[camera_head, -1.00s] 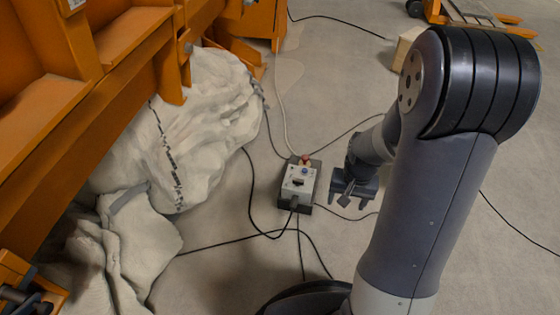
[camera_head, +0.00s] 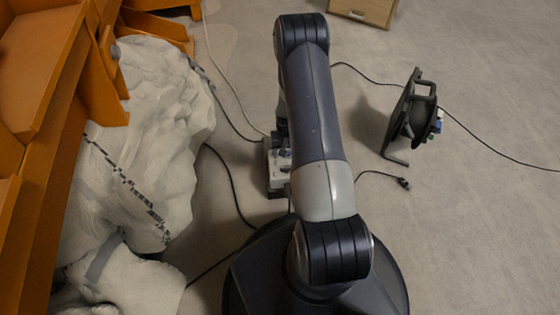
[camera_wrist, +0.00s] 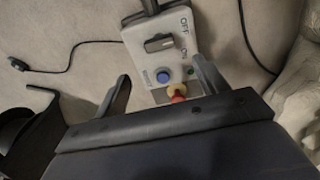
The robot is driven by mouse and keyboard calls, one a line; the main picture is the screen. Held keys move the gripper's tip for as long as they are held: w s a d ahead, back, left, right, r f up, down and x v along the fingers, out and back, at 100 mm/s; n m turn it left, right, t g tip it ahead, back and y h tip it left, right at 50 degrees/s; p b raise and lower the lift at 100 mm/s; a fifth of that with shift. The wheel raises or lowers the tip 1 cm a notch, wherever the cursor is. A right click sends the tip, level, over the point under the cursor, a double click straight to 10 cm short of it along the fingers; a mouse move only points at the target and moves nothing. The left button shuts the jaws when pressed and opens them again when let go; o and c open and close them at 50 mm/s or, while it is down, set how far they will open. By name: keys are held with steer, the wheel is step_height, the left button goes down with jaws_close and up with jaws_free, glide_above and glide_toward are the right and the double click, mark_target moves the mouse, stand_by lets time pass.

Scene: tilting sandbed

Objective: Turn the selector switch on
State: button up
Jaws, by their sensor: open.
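The control box (camera_head: 276,176) stands on the floor, partly hidden behind my arm in the head view. In the wrist view the grey box (camera_wrist: 143,33) shows a black selector switch (camera_wrist: 158,43) with OFF and ON labels beside it. A blue button (camera_wrist: 163,77), a small green light (camera_wrist: 189,70) and a red knob on a yellow base (camera_wrist: 177,92) sit nearer my gripper. My gripper (camera_wrist: 160,88) is open, its two dark fingers spread on either side of the button end of the box. The selector lies beyond the fingertips. In the head view the fingers are hidden.
Black cables (camera_wrist: 72,47) run over the floor around the box. A cable reel (camera_head: 413,118) stands to the right of my arm. A pale wrapped bulk (camera_head: 150,130) and orange framework (camera_head: 60,130) fill the left. A wooden crate (camera_head: 362,10) stands at the back.

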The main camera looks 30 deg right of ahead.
mark_target(287, 166)
step_height(287, 166, down, 10)
steer(key=b, duration=0.2)
steer(key=shift+r+b, duration=0.2)
steer(key=shift+b, duration=0.1)
steer(key=c, duration=1)
steer(key=shift+m+b, duration=0.3)
steer(key=shift+m, duration=0.1)
steer(key=m+b, duration=0.2)
steer(key=m, duration=0.2)
steer(key=shift+f+m, duration=0.1)
steer(key=shift+m, duration=0.2)
steer(key=m+b, duration=0.2)
steer(key=m, duration=0.4)
steer(key=shift+s+d+b, duration=0.1)
steer(key=shift+b, duration=0.2)
steer(key=shift+m, duration=0.3)
